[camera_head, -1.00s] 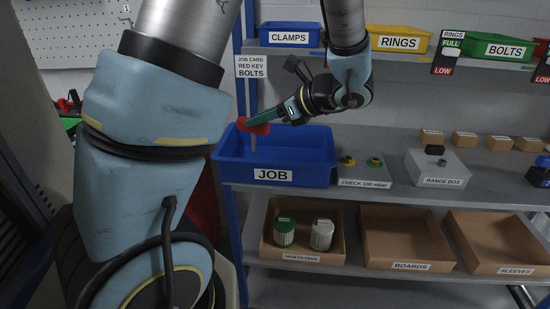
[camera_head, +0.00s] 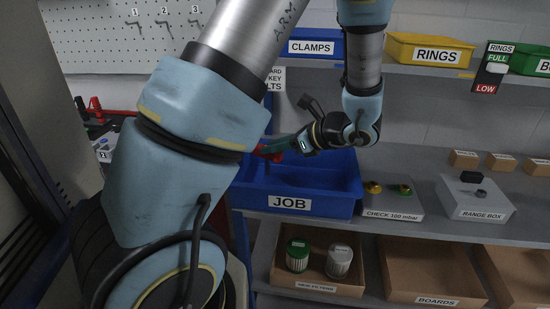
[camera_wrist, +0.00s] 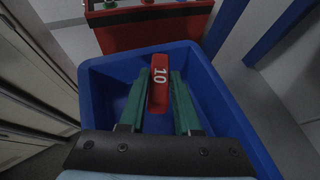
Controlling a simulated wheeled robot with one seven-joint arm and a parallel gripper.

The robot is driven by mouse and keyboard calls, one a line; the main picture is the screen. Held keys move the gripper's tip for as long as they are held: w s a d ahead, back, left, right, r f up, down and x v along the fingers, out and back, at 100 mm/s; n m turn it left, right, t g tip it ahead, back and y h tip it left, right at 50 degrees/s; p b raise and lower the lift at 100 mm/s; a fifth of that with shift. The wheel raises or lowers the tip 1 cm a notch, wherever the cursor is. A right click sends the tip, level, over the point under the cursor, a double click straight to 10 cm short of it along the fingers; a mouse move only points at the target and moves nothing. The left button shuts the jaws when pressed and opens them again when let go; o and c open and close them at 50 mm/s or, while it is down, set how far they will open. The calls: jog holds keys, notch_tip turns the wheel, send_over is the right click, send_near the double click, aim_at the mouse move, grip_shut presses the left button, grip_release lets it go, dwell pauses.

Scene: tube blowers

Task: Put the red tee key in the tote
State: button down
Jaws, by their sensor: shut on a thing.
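The red tee key (camera_wrist: 159,84), its handle marked 10, is between the two green fingers of my gripper (camera_wrist: 160,88) in the wrist view. The fingers are shut on the handle. The blue tote (camera_head: 335,205) labelled JOB stands on the middle shelf, and its walls also show around the fingers in the wrist view (camera_wrist: 240,120). The key is above the tote's open top, at its left part in the head view.
The CHECK 100 mbar block (camera_head: 390,203) and the range box (camera_head: 475,200) stand right of the tote. CLAMPS (camera_head: 312,48) and RINGS (camera_head: 430,50) bins are on the shelf above. Cardboard trays (camera_head: 430,270) are below. A red toolbox (camera_wrist: 150,30) lies beyond the tote.

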aim_at(281, 156)
notch_tip(281, 156, down, 3)
jog(key=shift+f, duration=0.2)
jog(key=c, duration=0.6)
grip_release()
